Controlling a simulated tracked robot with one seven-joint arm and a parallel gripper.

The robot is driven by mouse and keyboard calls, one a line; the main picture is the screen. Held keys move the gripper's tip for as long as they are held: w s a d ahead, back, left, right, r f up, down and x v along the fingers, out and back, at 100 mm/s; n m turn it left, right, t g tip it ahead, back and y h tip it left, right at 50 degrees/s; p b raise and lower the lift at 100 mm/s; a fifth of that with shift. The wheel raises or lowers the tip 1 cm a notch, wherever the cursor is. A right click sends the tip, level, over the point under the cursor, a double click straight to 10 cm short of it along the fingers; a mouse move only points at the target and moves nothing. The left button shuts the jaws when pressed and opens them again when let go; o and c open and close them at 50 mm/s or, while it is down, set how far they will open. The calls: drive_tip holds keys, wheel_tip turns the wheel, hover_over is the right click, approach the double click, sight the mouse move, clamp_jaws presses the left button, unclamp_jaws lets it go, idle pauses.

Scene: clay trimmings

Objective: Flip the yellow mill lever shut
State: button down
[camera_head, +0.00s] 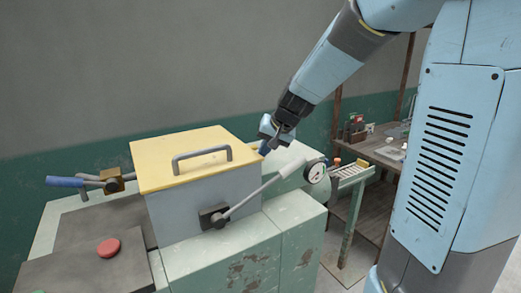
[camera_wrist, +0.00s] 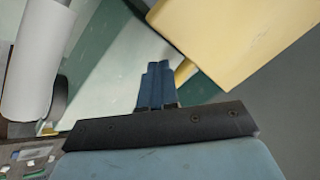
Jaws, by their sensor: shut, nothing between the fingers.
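The mill is a grey box (camera_head: 185,213) with a yellow lid (camera_head: 165,157) that carries a grey handle. Its lever (camera_head: 245,202) pivots on a dark block at the box front and slants up to the right, ending in a white grip (camera_head: 291,169). My gripper (camera_head: 265,147) is just behind the lid's right corner, above and left of the grip, apart from it. In the wrist view, my blue fingers (camera_wrist: 157,78) are together and empty. The yellow lid (camera_wrist: 225,35) is at upper right there, and a white cylinder (camera_wrist: 32,60), apparently the grip, is at left.
A blue-handled lever (camera_head: 66,182) on a brass-coloured block and a red button (camera_head: 108,247) are at left. A round gauge (camera_head: 316,172) stands close to the white grip. A wooden shelf (camera_head: 375,152) with small items is behind at right.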

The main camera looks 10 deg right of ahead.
drive_tip(key=s+r, duration=0.5)
drive_tip(key=r, duration=0.2)
drive_tip(key=shift+a+r, duration=0.2)
drive_tip(key=shift+r, duration=0.2)
drive_tip(key=shift+s, duration=0.1)
drive_tip(key=s+d+f+n+h, duration=0.15)
drive_tip(key=s+d, duration=0.25)
drive_tip(key=s, duration=0.7)
drive_tip(key=s+d+n+h, duration=0.15)
drive_tip(key=s+d, duration=0.25)
drive_tip(key=s, duration=0.7)
drive_tip(key=m+y, duration=0.4)
drive_tip(key=m, duration=2.5)
approach(256, 147)
drive_tip(key=f, duration=0.2)
drive_tip(key=s+a+f, duration=0.1)
drive_tip(key=f, duration=0.1)
drive_tip(key=s+a+f, duration=0.1)
drive_tip(key=shift+s+a+f, duration=0.1)
drive_tip(key=shift+s+f, duration=0.1)
drive_tip(key=shift+f, duration=0.2)
drive_tip(key=shift+w+a+f, duration=0.15)
drive_tip(key=shift+w+a, duration=0.55)
drive_tip(key=shift+w, duration=0.25)
drive_tip(key=shift+w+a+f+t, duration=0.1)
drive_tip(key=shift+w+a+t, duration=0.2)
drive_tip(key=shift+w+a, duration=0.25)
